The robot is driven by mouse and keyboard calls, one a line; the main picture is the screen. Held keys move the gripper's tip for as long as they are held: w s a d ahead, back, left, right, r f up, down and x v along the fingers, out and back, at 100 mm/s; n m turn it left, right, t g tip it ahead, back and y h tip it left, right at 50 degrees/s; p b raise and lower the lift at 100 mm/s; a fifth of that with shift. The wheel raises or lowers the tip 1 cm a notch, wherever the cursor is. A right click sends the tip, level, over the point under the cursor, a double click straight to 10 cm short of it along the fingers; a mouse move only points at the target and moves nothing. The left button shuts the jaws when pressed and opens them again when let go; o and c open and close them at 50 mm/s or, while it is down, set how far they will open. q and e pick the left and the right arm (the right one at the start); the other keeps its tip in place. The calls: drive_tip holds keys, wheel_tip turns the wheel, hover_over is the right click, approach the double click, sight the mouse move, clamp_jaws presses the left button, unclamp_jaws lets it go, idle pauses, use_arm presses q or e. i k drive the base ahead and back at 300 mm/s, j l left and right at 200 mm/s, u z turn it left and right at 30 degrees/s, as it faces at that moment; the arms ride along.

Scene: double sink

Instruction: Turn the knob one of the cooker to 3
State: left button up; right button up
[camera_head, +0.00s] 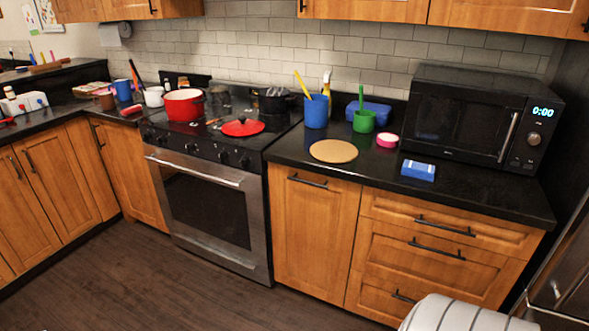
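The cooker (205,212) stands left of the middle, with a steel oven door and a black top. Several dark knobs (222,157) sit in a row along its front panel. Their markings and pointer positions are too small to read, and I cannot tell which is knob one. A red pot (184,104) stands on the cooktop at the back left. A red lid (243,127) lies at its front right. A dark pan (273,100) is at the back right. Neither of my grippers is in view.
The right counter holds a blue cup (316,112), a green cup (364,121), a round tan board (333,151), a blue-and-white box (418,170) and a microwave (465,118). A striped rounded object (455,315) is at bottom right. The floor (140,285) before the cooker is clear.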

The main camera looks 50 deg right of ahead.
sight(147, 136)
drive_tip(key=i+z, duration=0.25)
drive_tip(key=z, duration=0.15)
drive_tip(key=i+z, duration=0.2)
drive_tip(key=z, duration=0.2)
drive_tip(key=i+j+z, duration=0.2)
drive_tip(key=z, duration=0.25)
drive_tip(key=i+j+z, duration=0.15)
drive_tip(key=z, duration=0.25)
drive_tip(key=i+j+z, duration=0.15)
drive_tip(key=j+z, duration=0.25)
drive_tip(key=l, duration=0.1)
